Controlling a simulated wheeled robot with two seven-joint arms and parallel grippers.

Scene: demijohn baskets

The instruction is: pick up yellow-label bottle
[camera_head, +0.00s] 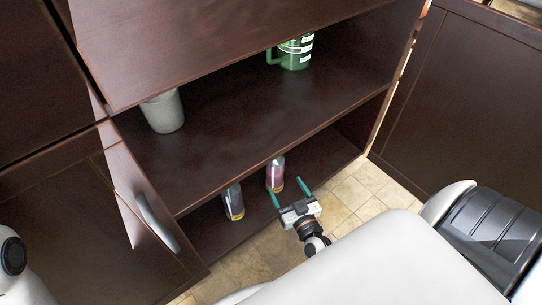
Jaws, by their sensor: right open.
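Two small bottles stand upright on the bottom shelf of the open cabinet. One is a dark bottle (233,202) with a greyish-purple body and a thin yellowish band low down. The other is a reddish-pink bottle (275,175) with a pale top, a little to the right and farther back. The labels are too small for me to tell surely which is the yellow one. My right gripper (288,188) is open, with its two green fingers pointing at the shelf, just in front of the reddish bottle. No bottle is clearly between the fingers. My left gripper is not in view.
The middle shelf (240,115) lies above the bottles and holds a grey cup (163,112) and a green mug (291,54). An open cabinet door (125,220) with a metal handle stands at left. Tiled floor (365,190) is clear at right.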

